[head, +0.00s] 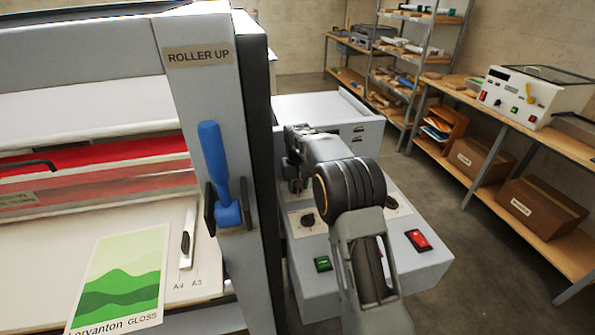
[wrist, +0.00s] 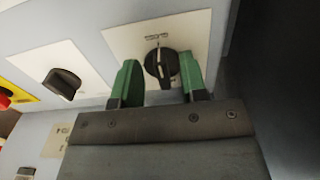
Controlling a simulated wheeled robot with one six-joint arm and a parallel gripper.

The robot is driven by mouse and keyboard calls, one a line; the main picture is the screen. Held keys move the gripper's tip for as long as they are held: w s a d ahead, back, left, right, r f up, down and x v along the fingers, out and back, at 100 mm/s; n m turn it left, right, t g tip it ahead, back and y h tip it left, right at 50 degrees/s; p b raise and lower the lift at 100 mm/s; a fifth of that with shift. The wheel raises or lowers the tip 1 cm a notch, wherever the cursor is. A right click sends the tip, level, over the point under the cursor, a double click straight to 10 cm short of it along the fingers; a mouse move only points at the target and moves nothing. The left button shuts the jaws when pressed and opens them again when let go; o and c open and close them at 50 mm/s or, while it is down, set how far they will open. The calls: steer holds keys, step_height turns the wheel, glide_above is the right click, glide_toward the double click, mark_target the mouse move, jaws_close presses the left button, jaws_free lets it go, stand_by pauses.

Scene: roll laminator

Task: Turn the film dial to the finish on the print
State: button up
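The print (head: 118,275) lies on the feed table at lower left, with a green hill picture and the words "Lorvanton GLOSS". In the wrist view a black dial (wrist: 160,66) sits on a cream plate, its pointer roughly upright; its label is too small to read. My gripper (wrist: 160,78) is open, with one green fingertip on each side of this dial and gaps showing. I cannot tell whether the fingers reach around it. A second black dial (wrist: 62,84) is to its left. In the head view my arm hides part of the control panel.
A blue lever (head: 219,170) stands under the "ROLLER UP" label. The control box has a green switch (head: 323,264), a red switch (head: 418,240) and black knobs (head: 307,220). Benches and shelves with boxes stand at right, with open floor before them.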

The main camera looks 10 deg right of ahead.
step_height(320, 180, up, 13)
stand_by(0.4)
glide_above(299, 196)
step_height(299, 196, down, 5)
steer(key=s+r+t, duration=0.1)
steer(key=s+t, duration=0.3)
steer(key=s, duration=2.5)
steer(key=shift+s+t, duration=0.3)
steer(key=shift+s, duration=0.1)
steer(key=shift+a, duration=0.15)
